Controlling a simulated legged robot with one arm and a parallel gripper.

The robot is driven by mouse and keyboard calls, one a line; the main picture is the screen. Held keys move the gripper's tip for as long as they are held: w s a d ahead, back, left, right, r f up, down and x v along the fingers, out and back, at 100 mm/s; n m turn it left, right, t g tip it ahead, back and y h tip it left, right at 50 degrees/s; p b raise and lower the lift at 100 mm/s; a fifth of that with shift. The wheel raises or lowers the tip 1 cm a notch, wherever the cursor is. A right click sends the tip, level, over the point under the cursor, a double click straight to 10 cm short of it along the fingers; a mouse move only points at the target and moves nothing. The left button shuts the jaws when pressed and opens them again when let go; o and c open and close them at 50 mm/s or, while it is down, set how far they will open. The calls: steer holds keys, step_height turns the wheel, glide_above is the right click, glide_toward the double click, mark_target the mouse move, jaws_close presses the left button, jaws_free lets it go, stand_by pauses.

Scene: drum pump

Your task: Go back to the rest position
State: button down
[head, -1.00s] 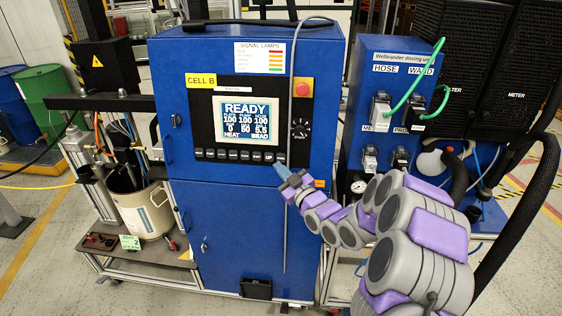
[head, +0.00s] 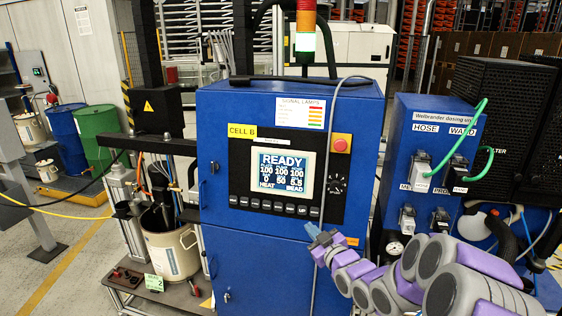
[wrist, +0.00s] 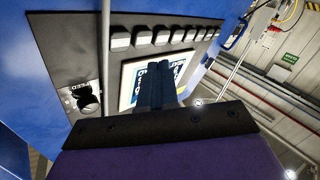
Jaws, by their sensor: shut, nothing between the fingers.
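My gripper (head: 318,238) is in front of the blue control cabinet (head: 255,260), just below the right end of its button row. Its fingers are together with nothing between them. In the wrist view the shut fingers (wrist: 155,90) point toward the cabinet's black panel (wrist: 70,50) and cover part of the screen (wrist: 185,65). The screen (head: 282,172) reads READY in the head view. I cannot tell the exact gap between the fingertips and the cabinet.
A red emergency button (head: 341,144) and a black knob (head: 337,184) sit right of the screen. A blue dosing unit (head: 425,150) with green hoses stands at the right. A pail (head: 172,255) stands on a cart at the left. Open floor (head: 75,270) lies further left.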

steer(key=s+m+g+h, duration=0.3)
steer(key=s+g, duration=0.6)
steer(key=s, duration=1.6)
steer(key=s+m+g+h, duration=0.3)
steer(key=s+g, duration=0.6)
steer(key=s, duration=1.6)
steer(key=shift+m+h, duration=0.3)
steer(key=shift+m, duration=0.9)
steer(key=shift+w, duration=0.15)
